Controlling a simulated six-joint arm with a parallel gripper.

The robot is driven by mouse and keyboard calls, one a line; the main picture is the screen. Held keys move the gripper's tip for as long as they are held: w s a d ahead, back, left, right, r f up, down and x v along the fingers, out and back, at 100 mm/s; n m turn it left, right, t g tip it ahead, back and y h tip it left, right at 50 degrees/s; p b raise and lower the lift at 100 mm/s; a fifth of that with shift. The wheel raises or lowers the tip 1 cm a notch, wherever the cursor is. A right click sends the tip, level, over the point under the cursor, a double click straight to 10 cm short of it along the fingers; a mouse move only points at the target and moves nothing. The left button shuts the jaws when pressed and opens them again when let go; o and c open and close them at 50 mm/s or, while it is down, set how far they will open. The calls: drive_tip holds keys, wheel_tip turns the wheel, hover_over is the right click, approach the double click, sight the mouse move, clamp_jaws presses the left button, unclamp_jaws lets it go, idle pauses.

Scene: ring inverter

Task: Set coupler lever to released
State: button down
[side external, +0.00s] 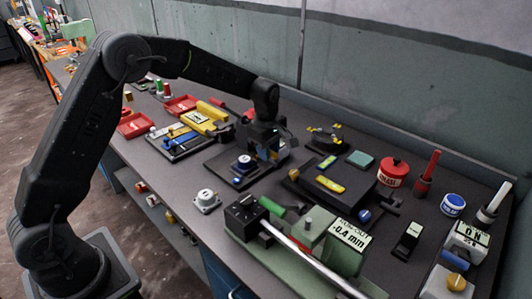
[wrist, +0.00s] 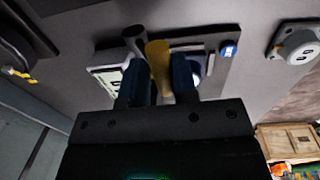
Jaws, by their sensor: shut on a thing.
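My gripper (side external: 266,150) is low over a dark base plate (side external: 222,158) in the middle of the bench. In the wrist view its two blue fingers (wrist: 159,84) are shut on a yellow handle (wrist: 159,58), which appears to be the coupler lever. A dark rod (wrist: 134,38) stands beside the handle. The plate also carries a white dial (side external: 245,162) and a blue knob (side external: 237,181); the knob shows in the wrist view (wrist: 228,48). A pale label panel (wrist: 108,78) is partly behind a finger. The side view hides most of the handle. Its exact position mark is not readable.
A white dial unit (side external: 206,200) stands at the front edge. A green machine with a steel rod (side external: 308,260) stands front right. Yellow and blue blocks (side external: 190,130) lie left of the plate. A red pot (side external: 393,171) and a black-and-yellow device (side external: 325,138) stand right and behind.

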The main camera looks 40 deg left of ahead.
drive_tip(key=shift+w+g, duration=0.35)
drive_tip(key=shift+g, duration=0.5)
drive_tip(key=shift+w+g, duration=0.3)
drive_tip(key=shift+g, duration=0.55)
drive_tip(key=c, duration=1.1)
unclamp_jaws()
drive_tip(key=shift+r, duration=0.2)
drive_tip(key=v, duration=1.3)
drive_tip(key=shift+r, duration=0.35)
